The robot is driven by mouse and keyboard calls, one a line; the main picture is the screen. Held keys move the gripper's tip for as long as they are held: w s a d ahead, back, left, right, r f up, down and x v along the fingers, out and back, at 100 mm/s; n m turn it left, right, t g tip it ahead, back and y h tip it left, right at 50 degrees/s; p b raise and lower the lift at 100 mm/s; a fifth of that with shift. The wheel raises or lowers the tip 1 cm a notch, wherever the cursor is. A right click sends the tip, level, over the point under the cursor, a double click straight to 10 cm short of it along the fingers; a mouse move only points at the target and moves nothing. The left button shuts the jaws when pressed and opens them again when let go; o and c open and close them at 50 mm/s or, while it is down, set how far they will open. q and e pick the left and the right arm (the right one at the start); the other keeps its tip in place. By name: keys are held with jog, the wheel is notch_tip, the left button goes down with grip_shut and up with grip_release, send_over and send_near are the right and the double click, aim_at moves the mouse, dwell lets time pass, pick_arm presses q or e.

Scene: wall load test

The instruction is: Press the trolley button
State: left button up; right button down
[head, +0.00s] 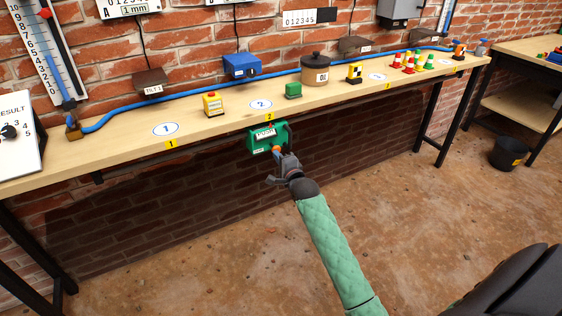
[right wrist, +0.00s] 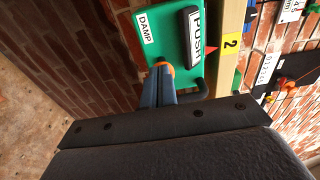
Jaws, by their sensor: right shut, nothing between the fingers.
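A green box (head: 254,142) hangs under the front edge of the bench near the yellow number 2 tag. In the right wrist view the green box (right wrist: 150,52) bears a white DAMP label (right wrist: 147,28) and a dark bar beside a white PUSH label (right wrist: 197,35). My right gripper (head: 277,150) is shut and empty, its orange fingertips at the lower part of the box. In the right wrist view the right gripper (right wrist: 164,67) overlaps the box's edge, beside the bar and not over it. I cannot tell whether it touches. My left gripper is out of view.
The wooden bench (head: 130,140) runs along the brick wall. A black bucket (head: 509,152) stands right.

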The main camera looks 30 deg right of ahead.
aim_at(274, 149)
dwell(0.3)
jog(key=shift+w+p, duration=0.45)
jog(key=shift+w, duration=1.35)
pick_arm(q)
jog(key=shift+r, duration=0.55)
pick_arm(e)
jog(key=shift+d+r, duration=0.1)
jog(key=shift+r, duration=0.05)
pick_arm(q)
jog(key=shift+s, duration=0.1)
